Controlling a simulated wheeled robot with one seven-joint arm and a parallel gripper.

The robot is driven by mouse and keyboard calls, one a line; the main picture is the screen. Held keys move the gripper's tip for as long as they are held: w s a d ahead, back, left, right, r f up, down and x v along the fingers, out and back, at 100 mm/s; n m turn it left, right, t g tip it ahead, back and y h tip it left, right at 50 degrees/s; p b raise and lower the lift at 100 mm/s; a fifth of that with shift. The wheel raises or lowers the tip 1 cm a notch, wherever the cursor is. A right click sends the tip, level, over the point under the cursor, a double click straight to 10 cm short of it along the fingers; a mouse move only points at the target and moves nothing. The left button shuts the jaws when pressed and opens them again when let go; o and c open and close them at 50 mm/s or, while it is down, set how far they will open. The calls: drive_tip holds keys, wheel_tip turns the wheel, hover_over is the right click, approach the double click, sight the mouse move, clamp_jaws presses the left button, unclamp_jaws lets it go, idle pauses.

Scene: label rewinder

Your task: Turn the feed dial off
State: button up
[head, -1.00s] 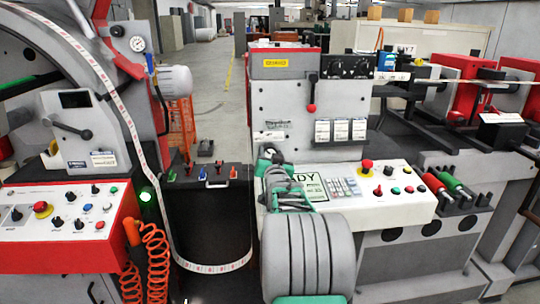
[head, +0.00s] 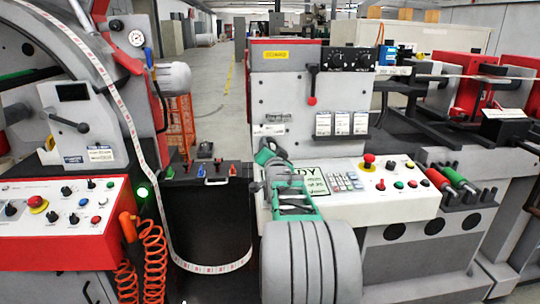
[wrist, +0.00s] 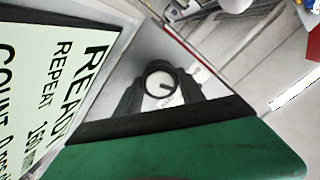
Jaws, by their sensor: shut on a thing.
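The feed dial (wrist: 160,76) shows in the wrist view as a small round knob with a dark ring, a pale face and a dark pointer line. The line runs from the middle toward the right of the picture. My gripper (wrist: 161,92) has its two dark fingers on either side of the dial and is shut on it. In the head view my gripper (head: 267,154) is at the left end of the white control panel (head: 392,205), and the dial is hidden behind my arm.
The pale READY display (wrist: 40,80) lies close to the left of my gripper in the wrist view. In the head view the keypad (head: 343,181), a red emergency button (head: 369,160) and green- and red-handled tools (head: 457,180) are to the right.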

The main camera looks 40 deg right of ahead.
drive_tip(key=shift+m+b, duration=1.05)
drive_tip(key=shift+m, duration=0.55)
drive_tip(key=shift+r, duration=0.1)
drive_tip(key=o, duration=1.4)
drive_tip(key=shift+c, duration=0.2)
drive_tip(key=v, duration=0.7)
drive_tip(key=shift+s+a, duration=0.25)
drive_tip(key=shift+a, duration=0.05)
